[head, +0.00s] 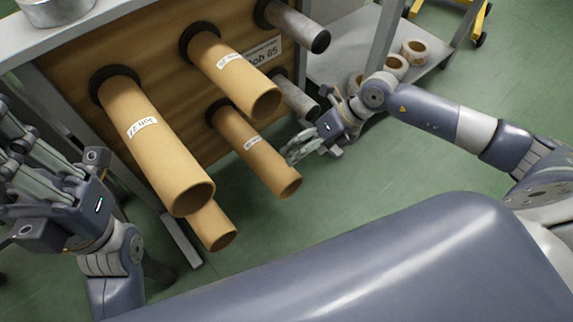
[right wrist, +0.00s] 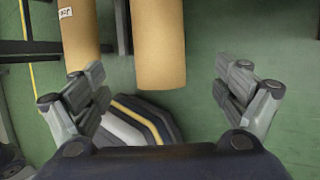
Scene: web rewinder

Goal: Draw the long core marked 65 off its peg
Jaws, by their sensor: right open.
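Several brown cardboard cores stick out from pegs on a wooden panel (head: 165,62). A large labelled core (head: 150,150) is at the left, another (head: 232,72) at upper middle, one (head: 258,155) at lower middle, and one (head: 212,228) below. I cannot read which label says 65. A panel sign (head: 262,50) ends in 65. My right gripper (head: 312,152) is open, just right of the lower-middle core. In the right wrist view a core end (right wrist: 160,50) shows between its spread fingers; contact is not visible. My left gripper (head: 50,165) is at the left edge, its fingertips unclear.
Two bare metal pegs, one upper (head: 298,28) and one lower (head: 297,97), stick out at the panel's right. A shelf (head: 400,82) with tape rolls (head: 414,52) stands to the right. A yellow frame (head: 478,22) is behind. Green floor is clear below the right arm.

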